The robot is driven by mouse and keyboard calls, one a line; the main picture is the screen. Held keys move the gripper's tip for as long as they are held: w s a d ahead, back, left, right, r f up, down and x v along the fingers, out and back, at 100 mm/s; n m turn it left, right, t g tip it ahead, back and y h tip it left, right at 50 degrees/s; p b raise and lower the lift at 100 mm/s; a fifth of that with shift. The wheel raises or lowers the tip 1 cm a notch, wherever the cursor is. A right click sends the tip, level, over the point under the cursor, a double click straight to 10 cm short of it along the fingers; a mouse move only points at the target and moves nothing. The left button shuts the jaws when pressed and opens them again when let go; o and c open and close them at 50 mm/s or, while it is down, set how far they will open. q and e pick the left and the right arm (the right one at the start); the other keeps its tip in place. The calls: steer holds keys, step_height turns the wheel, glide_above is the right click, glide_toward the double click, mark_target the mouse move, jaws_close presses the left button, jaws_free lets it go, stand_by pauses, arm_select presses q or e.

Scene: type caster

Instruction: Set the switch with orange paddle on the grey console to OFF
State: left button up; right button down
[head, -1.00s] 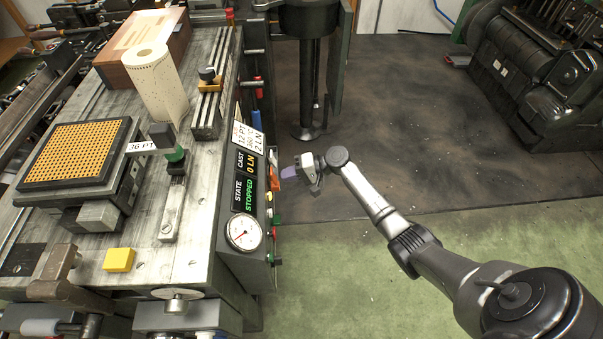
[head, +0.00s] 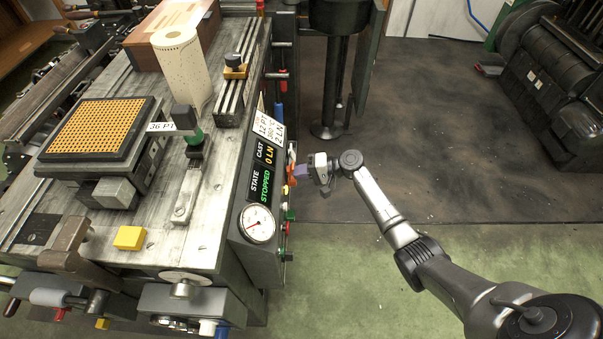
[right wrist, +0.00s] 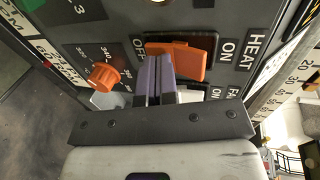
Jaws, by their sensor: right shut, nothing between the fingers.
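The grey console (head: 238,226) stands at the right side of the bench, with a gauge and a display reading STOPPED. In the right wrist view, its orange paddle (right wrist: 191,63) sits in a black frame under the HEAT label, between OFF on the left and ON on the right. The paddle's ON-side part looks brighter and raised. My right gripper (head: 301,171) is at the console's right face. Its purple fingertips, also in the right wrist view (right wrist: 157,72), are shut and empty, overlapping the paddle's OFF-side part; I cannot tell whether they touch. My left gripper is out of view.
An orange knob (right wrist: 103,76) with a numbered dial is left of the switch. Another switch, partly hidden, lies below it, behind my gripper. A black column (head: 330,85) stands behind my right gripper.

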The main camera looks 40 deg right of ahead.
steer(key=shift+r, duration=0.1)
steer(key=s+d+p, duration=0.2)
steer(key=s+d, duration=0.7)
steer(key=d, duration=0.1)
steer(key=shift+s+d+f, duration=0.15)
steer(key=shift+d+f, duration=0.1)
steer(key=shift+f, duration=0.1)
stand_by(0.4)
